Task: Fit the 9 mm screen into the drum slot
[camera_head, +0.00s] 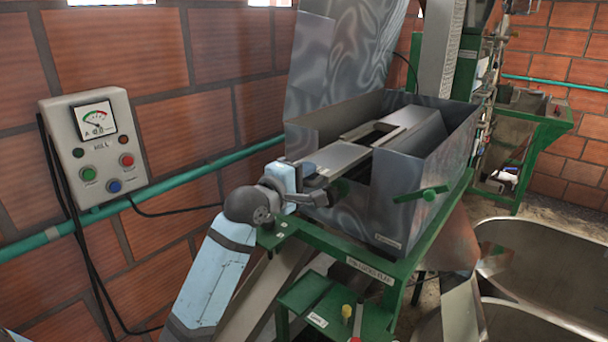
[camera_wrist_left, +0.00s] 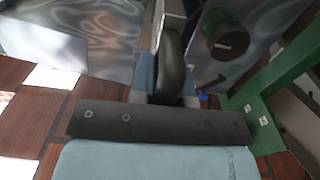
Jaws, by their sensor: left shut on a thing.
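My left gripper (camera_head: 314,186) is at the near left side of the grey metal drum housing (camera_head: 405,205). It is shut on the near-left end of a flat grey plate, which looks like the screen (camera_head: 336,158). The plate lies roughly level and reaches into the open housing, toward a frame with a dark rectangular opening (camera_head: 372,134), seemingly the drum slot. I cannot tell whether the plate is seated there. In the left wrist view a dark finger (camera_wrist_left: 171,65) stands against a thin grey edge. No size marking is readable. My right gripper is out of view.
The housing's tall lid (camera_head: 335,65) stands open behind. A green shelf (camera_head: 318,308) holds a small yellow-topped item (camera_head: 346,312). A control box (camera_head: 98,148) hangs on the brick wall at left. A metal trough (camera_head: 540,270) stands right.

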